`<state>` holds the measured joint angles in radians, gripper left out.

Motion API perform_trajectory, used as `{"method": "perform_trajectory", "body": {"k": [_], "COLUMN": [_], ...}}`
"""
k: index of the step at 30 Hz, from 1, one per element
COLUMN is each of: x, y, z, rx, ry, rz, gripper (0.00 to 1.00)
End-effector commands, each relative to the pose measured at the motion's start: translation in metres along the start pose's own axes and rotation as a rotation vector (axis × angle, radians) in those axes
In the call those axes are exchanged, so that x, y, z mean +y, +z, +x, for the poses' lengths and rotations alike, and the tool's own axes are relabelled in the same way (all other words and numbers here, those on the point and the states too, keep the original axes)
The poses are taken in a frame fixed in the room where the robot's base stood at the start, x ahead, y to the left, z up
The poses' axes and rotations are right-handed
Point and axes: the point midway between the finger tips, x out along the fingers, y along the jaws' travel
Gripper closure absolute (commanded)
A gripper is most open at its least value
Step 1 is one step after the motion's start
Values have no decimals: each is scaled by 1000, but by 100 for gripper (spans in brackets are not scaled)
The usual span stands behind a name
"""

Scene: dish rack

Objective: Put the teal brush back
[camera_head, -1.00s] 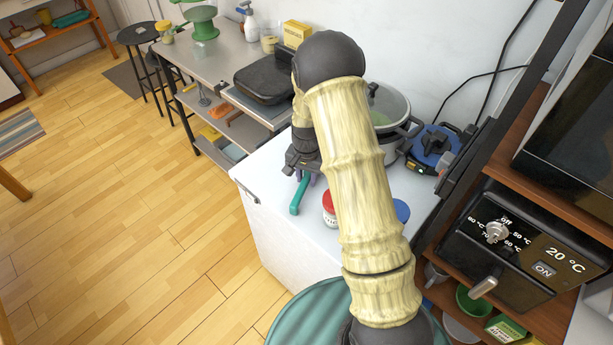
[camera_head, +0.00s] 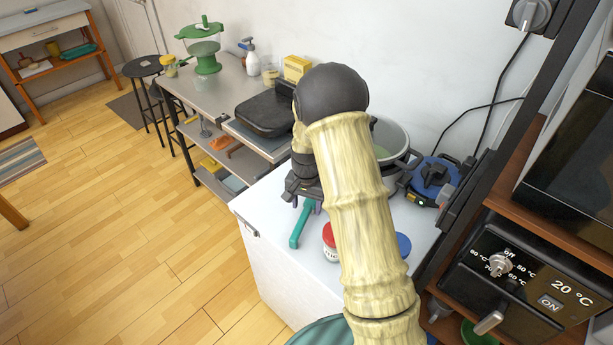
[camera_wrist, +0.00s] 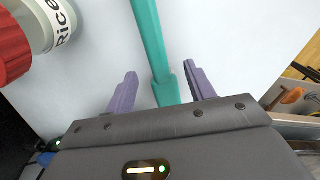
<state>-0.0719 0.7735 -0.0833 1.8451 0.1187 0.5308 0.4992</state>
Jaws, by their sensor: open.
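The teal brush (camera_head: 301,226) lies on the white top near its front left edge. In the wrist view its teal handle (camera_wrist: 150,38) runs between the two purple fingers of my gripper (camera_wrist: 160,80). The fingers are open, with a visible gap on each side of the handle. In the head view my gripper (camera_head: 308,203) is at the far end of the brush, which it partly hides.
A red-lidded jar labelled Rice (camera_wrist: 60,22) stands close beside the brush; the head view shows it too (camera_head: 330,240). A blue lid (camera_head: 403,245) is partly behind my arm. A pot (camera_head: 391,140) and a blue device (camera_head: 434,180) stand further back.

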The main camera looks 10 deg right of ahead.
Motion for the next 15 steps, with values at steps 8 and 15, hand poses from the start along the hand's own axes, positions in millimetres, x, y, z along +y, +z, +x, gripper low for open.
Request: {"method": "perform_trajectory", "body": {"k": [8,15], "x": [-2,-1], "y": [0,-1], "z": [-56,-105], "rx": [5,5], "ry": [-4,-3], "rz": [-2,-2], "gripper": [46,46]}}
